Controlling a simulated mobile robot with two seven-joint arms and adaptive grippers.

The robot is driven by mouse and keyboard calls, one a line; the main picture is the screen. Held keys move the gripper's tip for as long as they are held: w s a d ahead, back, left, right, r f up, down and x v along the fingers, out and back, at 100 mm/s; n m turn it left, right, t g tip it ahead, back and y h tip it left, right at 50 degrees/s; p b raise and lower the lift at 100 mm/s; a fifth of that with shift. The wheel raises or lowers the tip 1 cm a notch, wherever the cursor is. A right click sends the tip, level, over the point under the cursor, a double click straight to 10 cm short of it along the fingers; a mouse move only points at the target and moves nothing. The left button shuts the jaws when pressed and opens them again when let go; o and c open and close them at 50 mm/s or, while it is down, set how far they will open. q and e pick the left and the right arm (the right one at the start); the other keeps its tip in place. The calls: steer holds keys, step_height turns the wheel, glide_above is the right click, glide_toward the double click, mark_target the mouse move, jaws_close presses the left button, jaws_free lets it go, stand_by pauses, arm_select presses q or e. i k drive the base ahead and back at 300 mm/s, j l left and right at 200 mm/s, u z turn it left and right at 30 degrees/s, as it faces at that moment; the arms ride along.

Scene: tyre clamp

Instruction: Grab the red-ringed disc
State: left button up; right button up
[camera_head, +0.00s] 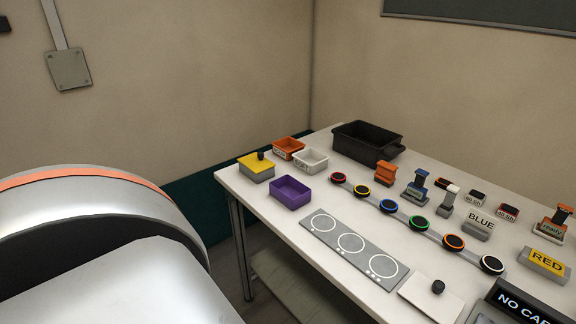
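The red-ringed disc (339,177) is a small dark puck with a red rim. Neither of my grippers is in view. A large silver and orange rounded body fills the lower left of the picture.
On the white table (262,204) stand a purple bin (290,194), a black crate (366,142), a grey plate with three circles (352,245), and RED (546,262) and BLUE (481,222) signs. Small orange and white bins stand at the back left.

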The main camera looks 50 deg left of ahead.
mark_target(337, 178)
steer(key=u, duration=1.2)
steer(key=i+j+z, duration=0.15)
steer(key=j+z, duration=0.3)
steer(key=i+j+z, duration=0.1)
steer(key=j+z, duration=0.15)
steer(key=z, duration=0.15)
steer(key=i+j+z, duration=0.1)
steer(key=j+z, duration=0.15)
steer(key=j, duration=0.7)
steer(key=j+z, duration=0.1)
steer(key=j, duration=1.8)
